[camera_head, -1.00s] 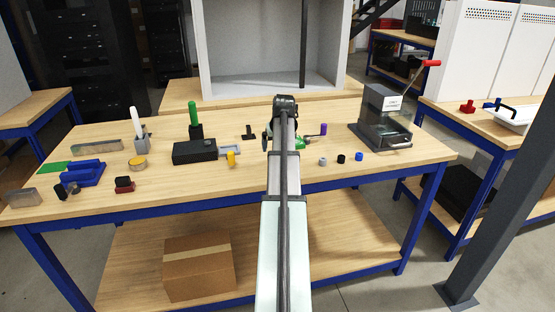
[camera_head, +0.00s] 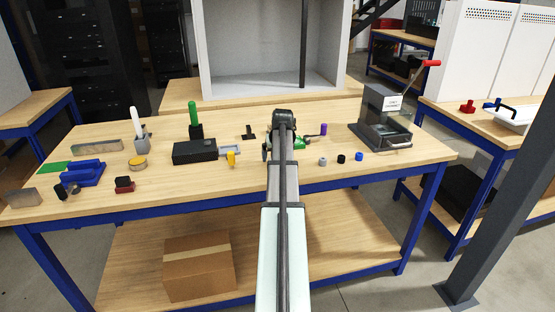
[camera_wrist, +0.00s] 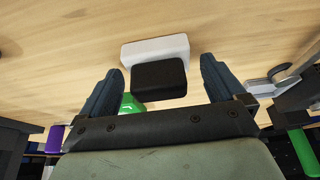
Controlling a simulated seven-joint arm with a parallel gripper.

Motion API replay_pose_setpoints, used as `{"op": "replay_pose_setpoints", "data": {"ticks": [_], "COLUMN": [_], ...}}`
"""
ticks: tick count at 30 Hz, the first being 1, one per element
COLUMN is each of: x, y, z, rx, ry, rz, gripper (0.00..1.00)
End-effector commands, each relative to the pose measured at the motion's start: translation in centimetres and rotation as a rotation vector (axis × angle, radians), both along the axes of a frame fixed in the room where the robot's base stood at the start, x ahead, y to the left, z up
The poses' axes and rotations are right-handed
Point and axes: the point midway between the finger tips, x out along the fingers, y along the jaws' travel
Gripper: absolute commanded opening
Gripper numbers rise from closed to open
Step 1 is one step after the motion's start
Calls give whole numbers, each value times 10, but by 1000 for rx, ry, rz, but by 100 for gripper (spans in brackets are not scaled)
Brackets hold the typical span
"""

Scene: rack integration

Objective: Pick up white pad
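The white pad (camera_wrist: 135,52) shows in the wrist view as a pale flat block on the wooden table. A black block (camera_wrist: 158,78) sits directly against it, nearer the camera; I cannot tell whether the two are joined. My gripper (camera_wrist: 163,80) is open, with one dark blue finger on each side of the black block. Nothing is visibly clamped, and there are gaps between the fingers and the block. In the head view, the arm hides the pad, and my gripper's fingers are mostly hidden too.
A green part (camera_head: 299,143) and a purple-handled item (camera_head: 322,129) lie close to my gripper. A black box (camera_head: 194,152) is on its left, with small cylinders (camera_head: 342,158) and a lever press (camera_head: 380,118) on its right.

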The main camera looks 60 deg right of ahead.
Motion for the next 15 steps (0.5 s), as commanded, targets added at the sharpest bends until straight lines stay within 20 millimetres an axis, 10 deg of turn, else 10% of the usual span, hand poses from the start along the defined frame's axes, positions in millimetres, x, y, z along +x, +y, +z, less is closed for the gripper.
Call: {"op": "replay_pose_setpoints", "data": {"ticks": [15], "x": [0], "y": [0], "z": [0], "rx": [0], "ry": [0], "rz": [0], "gripper": [46]}}
